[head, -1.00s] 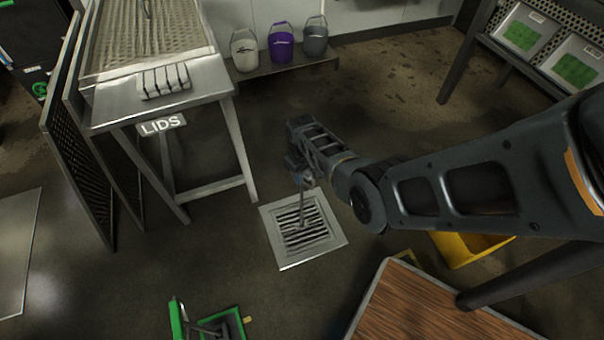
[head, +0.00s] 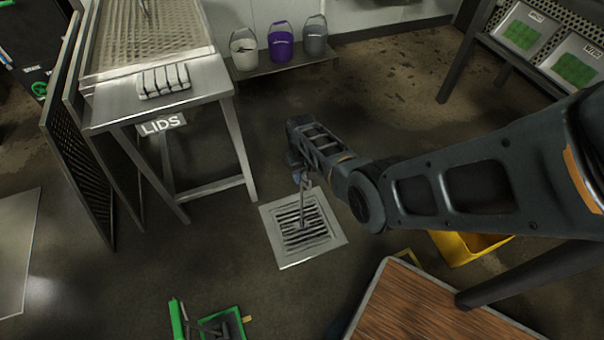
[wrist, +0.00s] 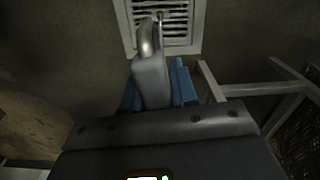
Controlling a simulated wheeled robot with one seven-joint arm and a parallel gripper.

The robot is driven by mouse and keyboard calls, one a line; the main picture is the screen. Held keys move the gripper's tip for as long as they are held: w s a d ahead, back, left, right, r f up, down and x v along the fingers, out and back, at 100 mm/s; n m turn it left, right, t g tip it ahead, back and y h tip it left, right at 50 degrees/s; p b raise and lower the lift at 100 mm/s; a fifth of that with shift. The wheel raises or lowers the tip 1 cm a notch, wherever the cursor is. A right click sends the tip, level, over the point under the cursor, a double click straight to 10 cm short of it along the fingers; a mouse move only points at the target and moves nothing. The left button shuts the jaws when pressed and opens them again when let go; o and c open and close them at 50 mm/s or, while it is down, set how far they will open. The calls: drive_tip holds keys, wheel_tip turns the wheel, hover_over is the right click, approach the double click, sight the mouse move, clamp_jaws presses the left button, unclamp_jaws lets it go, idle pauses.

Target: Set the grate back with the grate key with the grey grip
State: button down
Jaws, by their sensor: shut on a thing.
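The grate (head: 293,240) is a slatted metal square in a light frame (head: 277,258) in the floor, in the middle of the head view. It appears to lie in its frame; I cannot tell if it is fully flush. My gripper (head: 299,175) is above its far edge and shut on the grate key. The key's grey grip (wrist: 151,82) shows between the blue fingers in the wrist view. Its metal shank (head: 303,207) reaches down to the grate. Whether its lower end is hooked in the slats is too small to tell.
A steel table with a LIDS sign (head: 163,125) stands to the left. Several buckets, one purple (head: 281,46), sit on a low shelf behind. A wood-topped table (head: 425,305) and a yellow container (head: 463,249) are at right. A green item (head: 236,325) is in front.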

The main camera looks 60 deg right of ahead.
drive_tip(key=shift+r+p, duration=0.55)
drive_tip(key=shift+r, duration=0.05)
idle(0.7)
drive_tip(key=shift+r+p, duration=3.2)
drive_tip(key=shift+r, duration=0.25)
drive_tip(key=shift+w, duration=0.1)
